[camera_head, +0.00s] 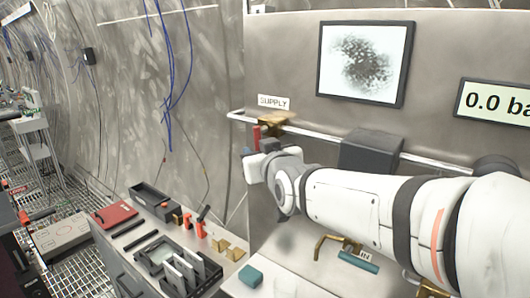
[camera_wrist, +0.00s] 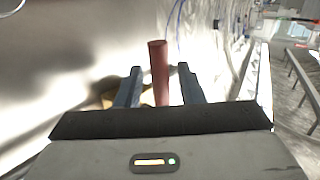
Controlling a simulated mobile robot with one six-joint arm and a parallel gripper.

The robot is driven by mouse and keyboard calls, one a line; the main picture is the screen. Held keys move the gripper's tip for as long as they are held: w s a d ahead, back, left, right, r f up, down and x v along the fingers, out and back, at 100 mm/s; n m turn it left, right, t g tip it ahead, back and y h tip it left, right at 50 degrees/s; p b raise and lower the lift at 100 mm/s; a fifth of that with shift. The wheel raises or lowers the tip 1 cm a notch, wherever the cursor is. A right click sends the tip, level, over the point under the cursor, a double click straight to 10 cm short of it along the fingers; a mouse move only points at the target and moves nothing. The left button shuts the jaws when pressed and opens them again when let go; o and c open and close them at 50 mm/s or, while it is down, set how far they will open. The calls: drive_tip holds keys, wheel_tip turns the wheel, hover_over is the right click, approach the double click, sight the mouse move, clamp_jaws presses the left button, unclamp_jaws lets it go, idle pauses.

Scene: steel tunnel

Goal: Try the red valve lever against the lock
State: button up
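The red valve lever (camera_head: 257,133) stands upright at the brass valve (camera_head: 273,121) on the pipe, beside the SUPPLY label (camera_head: 273,102). In the wrist view the red lever (camera_wrist: 158,75) shows between the two dark fingers of my gripper (camera_wrist: 159,72), with a gap on each side. My gripper is open. In the head view my gripper (camera_head: 249,152) is at the lever's lower end, partly hidden by my wrist. A bit of brass (camera_wrist: 108,98) shows behind the left finger. I cannot make out a lock.
A dark box (camera_head: 371,151) sits on the pipe right of the valve. Below are a brass fitting (camera_head: 336,244) with a teal handle (camera_head: 358,262) and a teal block (camera_head: 250,276). A bench at left holds trays and a red case (camera_head: 114,215).

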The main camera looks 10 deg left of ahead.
drive_tip(key=b+v, duration=0.1)
drive_tip(key=v, duration=0.7)
drive_tip(key=shift+b, duration=0.35)
